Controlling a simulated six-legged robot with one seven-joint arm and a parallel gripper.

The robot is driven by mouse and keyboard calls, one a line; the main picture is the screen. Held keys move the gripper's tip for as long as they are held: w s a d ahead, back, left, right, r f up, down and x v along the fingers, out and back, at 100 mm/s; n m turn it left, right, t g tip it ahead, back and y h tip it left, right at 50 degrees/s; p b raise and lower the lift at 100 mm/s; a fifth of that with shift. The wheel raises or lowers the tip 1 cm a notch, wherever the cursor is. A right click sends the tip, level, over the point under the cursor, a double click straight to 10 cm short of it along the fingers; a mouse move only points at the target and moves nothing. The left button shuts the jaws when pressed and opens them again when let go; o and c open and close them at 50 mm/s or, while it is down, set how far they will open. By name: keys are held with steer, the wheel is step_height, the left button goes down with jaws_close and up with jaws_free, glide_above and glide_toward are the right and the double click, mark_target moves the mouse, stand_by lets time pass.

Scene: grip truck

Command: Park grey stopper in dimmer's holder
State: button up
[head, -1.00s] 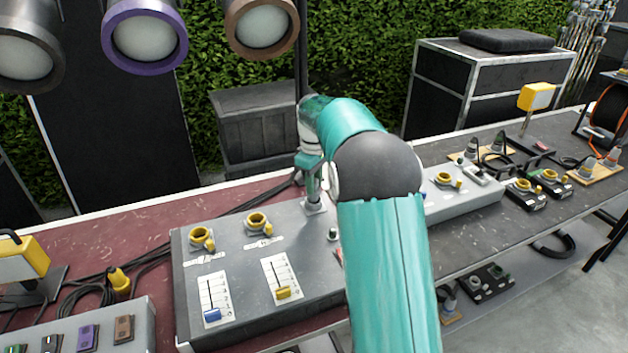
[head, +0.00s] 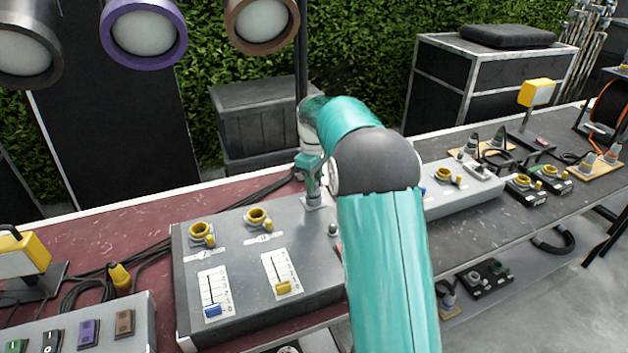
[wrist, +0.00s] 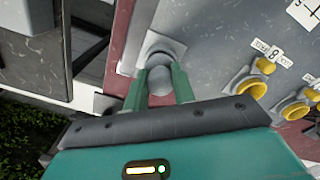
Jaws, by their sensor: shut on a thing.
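The dimmer is a grey sloped box (head: 245,255) on the table in the head view. Its grey holder, a square plate with a round collar, shows at the box's corner in the wrist view (wrist: 172,45) and beneath my gripper in the head view. My gripper (wrist: 159,88) is shut on the grey stopper (wrist: 159,80), seen as a rounded grey end between the green fingers. The stopper lines up with the holder's collar and overlaps its near edge in the picture. I cannot tell how deep it sits. My arm hides part of the dimmer's right side.
Yellow-ringed sockets (head: 201,232) and two sliders (head: 283,287) are on the dimmer, left of my gripper in the head view. Another grey box (head: 465,190) stands to the right. Black cables (head: 250,200) run behind the dimmer. Spotlights (head: 145,35) hang above.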

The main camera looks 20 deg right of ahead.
steer(key=shift+f, duration=0.35)
steer(key=o, duration=1.4)
steer(key=shift+r, duration=2.5)
